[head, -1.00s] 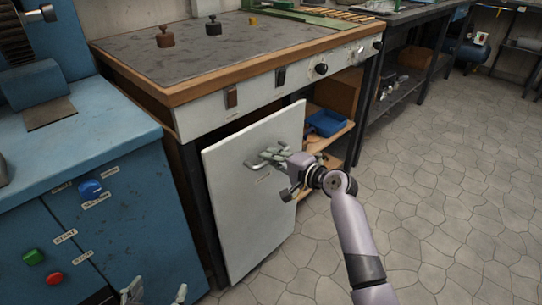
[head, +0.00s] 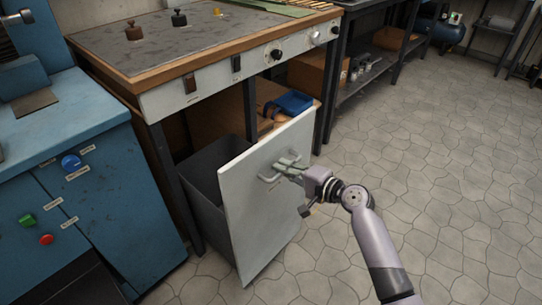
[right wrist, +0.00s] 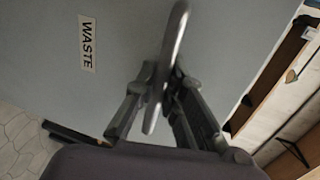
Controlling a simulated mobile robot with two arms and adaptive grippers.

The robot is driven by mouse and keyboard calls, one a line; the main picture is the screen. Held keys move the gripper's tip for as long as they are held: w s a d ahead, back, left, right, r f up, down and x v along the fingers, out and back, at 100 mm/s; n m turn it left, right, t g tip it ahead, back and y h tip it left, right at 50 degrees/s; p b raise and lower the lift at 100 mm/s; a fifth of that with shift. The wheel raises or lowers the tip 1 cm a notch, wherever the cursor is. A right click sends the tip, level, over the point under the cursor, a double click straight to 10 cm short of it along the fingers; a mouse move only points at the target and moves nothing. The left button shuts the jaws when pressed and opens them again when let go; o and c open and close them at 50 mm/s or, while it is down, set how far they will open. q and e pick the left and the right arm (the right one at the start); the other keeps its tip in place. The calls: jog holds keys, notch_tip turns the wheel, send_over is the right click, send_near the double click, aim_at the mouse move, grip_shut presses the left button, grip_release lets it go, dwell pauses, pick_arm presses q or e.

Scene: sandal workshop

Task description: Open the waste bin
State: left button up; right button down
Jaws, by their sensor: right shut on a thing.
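The waste bin is a pull-out unit under the workbench, with a pale grey front panel (head: 262,210) and a dark grey bin body (head: 205,180) behind it. The front stands out from the bench, and part of the bin's open top shows. My right gripper (head: 287,171) is shut on the metal handle of the front. In the right wrist view the handle (right wrist: 166,70) passes between the fingers of the right gripper (right wrist: 160,105), and a "WASTE" label (right wrist: 87,43) is on the panel. My left gripper is not in view.
The workbench (head: 190,87) with switches and knobs stands above the bin. A blue machine (head: 90,190) stands at the left. A shelf with a blue tray (head: 293,103) is behind the panel. The stone floor (head: 440,180) at the right is clear.

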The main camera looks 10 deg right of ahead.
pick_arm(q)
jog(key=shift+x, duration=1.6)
pick_arm(e)
jog(key=shift+s+d+f, duration=0.1)
jog(key=shift+s+d, duration=0.5)
jog(key=shift+s, duration=0.35)
jog(key=shift+s+d, duration=0.6)
jog(key=shift+s, duration=0.35)
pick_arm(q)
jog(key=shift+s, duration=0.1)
pick_arm(e)
jog(key=c, duration=1.7)
grip_release()
jog(key=shift+o, duration=0.2)
jog(key=v, duration=1.2)
